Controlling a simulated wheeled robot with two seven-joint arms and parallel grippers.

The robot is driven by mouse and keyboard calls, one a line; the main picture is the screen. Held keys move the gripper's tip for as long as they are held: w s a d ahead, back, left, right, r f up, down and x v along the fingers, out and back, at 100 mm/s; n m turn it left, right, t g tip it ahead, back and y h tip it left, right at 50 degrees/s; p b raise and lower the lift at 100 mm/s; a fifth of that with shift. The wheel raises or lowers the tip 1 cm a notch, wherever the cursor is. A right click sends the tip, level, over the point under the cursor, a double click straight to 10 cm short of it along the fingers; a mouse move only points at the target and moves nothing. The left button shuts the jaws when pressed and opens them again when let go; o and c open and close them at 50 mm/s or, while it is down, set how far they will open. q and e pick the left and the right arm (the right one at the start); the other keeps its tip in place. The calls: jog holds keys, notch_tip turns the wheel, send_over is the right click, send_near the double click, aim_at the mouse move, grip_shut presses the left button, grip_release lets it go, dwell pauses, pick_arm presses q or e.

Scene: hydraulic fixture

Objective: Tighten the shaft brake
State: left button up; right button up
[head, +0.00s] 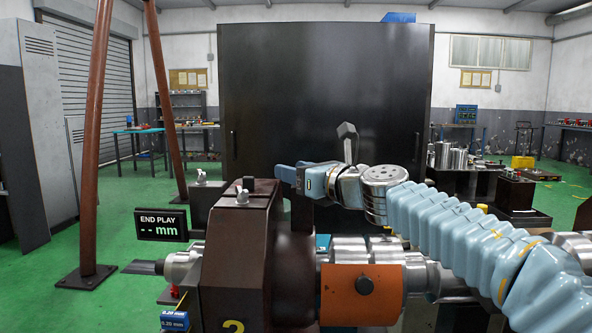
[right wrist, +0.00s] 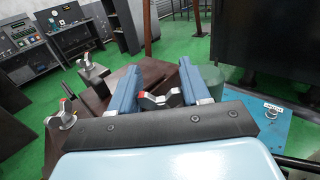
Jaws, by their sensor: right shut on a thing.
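My right gripper (head: 284,176) reaches in from the right, above the dark housing marked 2 (head: 233,285). In the right wrist view its two blue fingers (right wrist: 160,86) are shut on a silver wing knob with a red tip (right wrist: 160,99). The knob is hidden by the fingers in the head view. A metal shaft (head: 350,248) runs across below the arm, with an orange block (head: 350,293) bearing a dark round knob around it. I cannot tell from any label which part is the shaft brake. My left gripper is not in view.
Two similar wing knobs (head: 201,177) (right wrist: 62,115) stand nearby on dark blocks. An END PLAY display (head: 161,224) reads "-- mm" at the left. A big dark cabinet (head: 325,95) stands behind.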

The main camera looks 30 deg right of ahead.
jog(key=m+h, duration=0.1)
jog(key=m+h+p, duration=0.1)
jog(key=h, duration=0.1)
jog(key=shift+d+r, duration=0.15)
jog(key=shift+d, duration=0.1)
jog(key=m+h+p, duration=0.1)
jog(key=h, duration=0.2)
jog(key=shift+d+m, duration=0.15)
jog(key=shift+m, duration=0.25)
jog(key=shift+c, duration=0.3)
jog(key=m+g+h, duration=0.1)
jog(key=m+h, duration=0.2)
jog(key=h, duration=0.1)
jog(key=m+g+h, duration=0.2)
jog(key=m+h, duration=0.1)
jog(key=h, duration=0.1)
jog(key=shift+s+d, duration=0.1)
jog(key=shift+d, duration=0.1)
jog(key=shift+s+d+r+m+g+h, duration=0.1)
jog(key=shift+s+d+m+g+h, duration=0.1)
jog(key=shift+m+g+h, duration=0.8)
jog(key=shift+s+d+m+g+h, duration=0.1)
jog(key=shift+s+m+g+h, duration=0.05)
jog(key=shift+m+g+h, duration=0.8)
jog(key=shift+r+g+h, duration=0.1)
jog(key=shift+g+h, duration=0.25)
jog(key=o, duration=1)
jog(key=shift+c, duration=0.2)
jog(key=shift+o, duration=0.4)
jog(key=shift+f, duration=0.2)
